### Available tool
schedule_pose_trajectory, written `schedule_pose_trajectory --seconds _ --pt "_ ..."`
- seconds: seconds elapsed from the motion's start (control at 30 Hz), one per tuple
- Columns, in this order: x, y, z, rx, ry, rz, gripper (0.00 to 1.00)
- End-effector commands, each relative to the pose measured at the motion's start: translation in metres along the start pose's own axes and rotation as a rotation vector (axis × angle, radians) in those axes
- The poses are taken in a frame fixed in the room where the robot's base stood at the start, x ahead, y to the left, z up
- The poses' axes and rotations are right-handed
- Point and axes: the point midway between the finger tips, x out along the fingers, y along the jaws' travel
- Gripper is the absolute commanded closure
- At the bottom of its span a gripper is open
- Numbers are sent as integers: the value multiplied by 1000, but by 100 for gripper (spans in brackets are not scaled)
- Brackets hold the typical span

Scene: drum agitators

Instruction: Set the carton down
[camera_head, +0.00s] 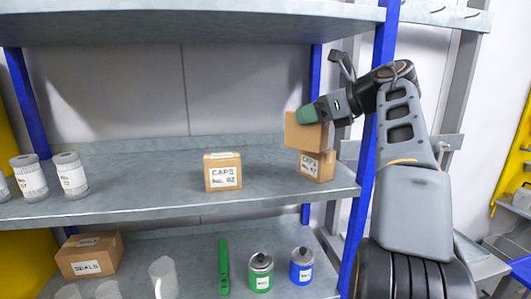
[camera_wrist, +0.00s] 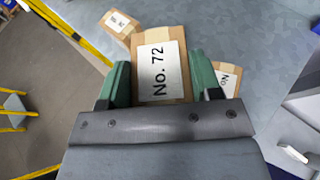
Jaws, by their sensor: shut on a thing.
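My gripper (camera_head: 306,115) is shut on a brown carton (camera_head: 303,134) above the middle shelf. In the wrist view the carton's white label (camera_wrist: 158,72) reads No. 72, and the carton sits between the two green fingers of my gripper (camera_wrist: 160,82). In the head view the held carton covers the upper part of a second carton (camera_head: 318,166), labelled CAPS, which stands on the shelf near its right end. I cannot tell whether the two touch. The underside of the held carton is hidden.
The middle shelf (camera_head: 130,190) also bears a CAPS No. 82 carton (camera_head: 222,176) and white labelled jars (camera_head: 70,176) at left. Bare shelf lies between them. A blue post (camera_head: 372,130) stands close at right, and an upper shelf (camera_head: 200,25) runs overhead.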

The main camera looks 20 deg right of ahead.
Motion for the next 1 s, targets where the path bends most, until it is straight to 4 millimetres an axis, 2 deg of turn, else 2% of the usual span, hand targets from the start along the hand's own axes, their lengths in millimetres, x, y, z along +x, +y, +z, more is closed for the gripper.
schedule_pose_trajectory --seconds 0.03,0.2,0.4,0.77,1.0 --pt "16 3 2 -1 0 9 70" --pt "61 5 -3 0 1 9 70" --pt "94 6 -22 -1 0 6 70" --pt "119 7 -35 -1 0 6 70" --pt "130 6 -59 0 0 4 70"
